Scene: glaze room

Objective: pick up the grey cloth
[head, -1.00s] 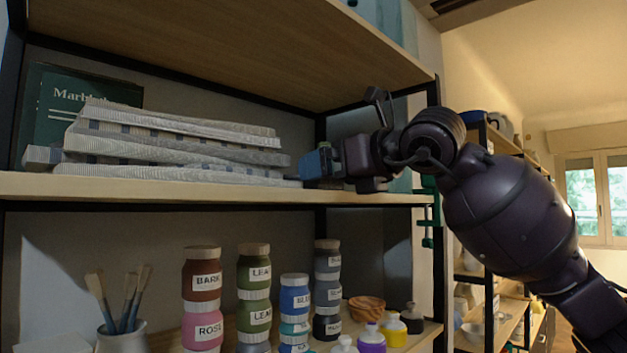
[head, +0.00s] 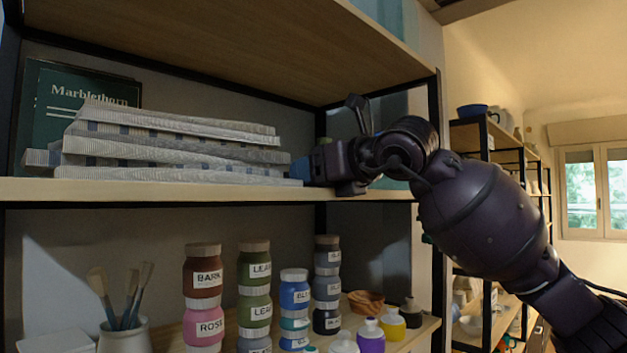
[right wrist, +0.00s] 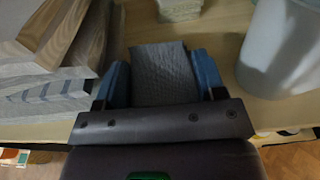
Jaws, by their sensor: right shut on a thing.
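The grey cloth (right wrist: 163,72) is a small folded, ribbed grey piece in the right wrist view. It lies between the two blue fingers of my right gripper (right wrist: 162,80), which is shut on it. In the head view my right gripper (head: 304,169) is at the right end of a stack of flat striped pieces (head: 175,150), low over the shelf board. The cloth cannot be made out there. My left gripper is not in view.
The shelf board (head: 160,192) carries the stack, with a dark green book (head: 60,95) behind it. An upper shelf (head: 230,45) hangs above. A pale container (right wrist: 285,45) stands close to the right finger. Stacked paint jars (head: 257,295) stand below.

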